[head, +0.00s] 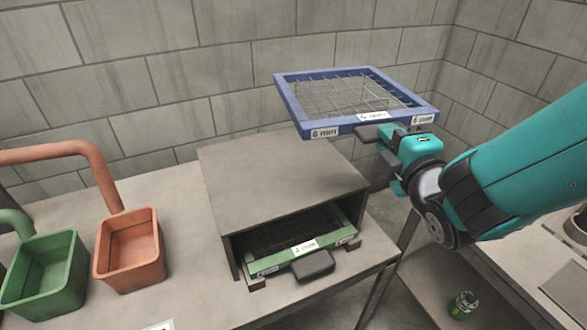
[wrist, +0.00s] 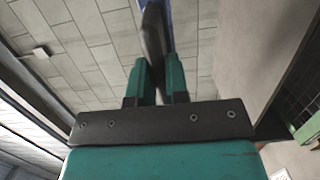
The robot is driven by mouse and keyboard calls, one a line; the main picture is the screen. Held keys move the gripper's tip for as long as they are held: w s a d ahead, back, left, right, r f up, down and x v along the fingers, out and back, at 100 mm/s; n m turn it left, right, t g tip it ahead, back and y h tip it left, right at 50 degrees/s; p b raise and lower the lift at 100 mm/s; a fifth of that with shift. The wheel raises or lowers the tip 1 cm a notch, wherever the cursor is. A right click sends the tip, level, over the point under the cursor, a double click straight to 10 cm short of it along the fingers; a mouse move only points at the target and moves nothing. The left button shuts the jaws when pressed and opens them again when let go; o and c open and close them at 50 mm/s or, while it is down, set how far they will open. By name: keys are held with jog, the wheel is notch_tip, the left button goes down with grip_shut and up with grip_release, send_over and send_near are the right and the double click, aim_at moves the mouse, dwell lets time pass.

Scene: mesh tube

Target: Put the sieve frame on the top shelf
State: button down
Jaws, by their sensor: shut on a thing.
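The sieve frame (head: 289,107) is a blue square rim with a wire mesh and white labels. In the head view it is held roughly level in the air, up and to the right of the grey box. My gripper (head: 388,142) is shut on the dark handle at its front edge. In the wrist view, my gripper (wrist: 157,72) has its two teal fingers on either side of the dark handle (wrist: 153,32), and a sliver of the blue sieve frame (wrist: 169,10) shows at the top. The grey box (head: 275,172) has a flat, bare top.
A green sieve frame (head: 303,246) with a dark handle sits inside the box's open front. An orange bin (head: 128,262) and a green bin (head: 45,285) stand at the left on the table (head: 185,300). A block wall (head: 230,60) rises behind. A can (head: 462,305) stands lower right.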

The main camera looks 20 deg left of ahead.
jog(key=s+a+r+n+g+y, duration=0.2)
jog(key=s+a+r, duration=0.2)
jog(key=s+a, duration=0.5)
notch_tip(320, 180, down, 20)
jog(key=b, duration=1.3)
jog(key=shift+r+y+b, duration=0.15)
jog(key=shift+y+b, duration=0.15)
jog(key=shift+b, duration=0.05)
jog(key=shift+a, duration=0.1)
jog(key=c, duration=1.1)
grip_release()
jog(key=shift+r+b+v, duration=0.1)
jog(key=shift+b+v, duration=2.95)
jog(key=shift+b, duration=0.6)
jog(key=shift+r+b+v, duration=0.15)
jog(key=shift+b+v, duration=2.85)
jog(key=shift+b, duration=0.6)
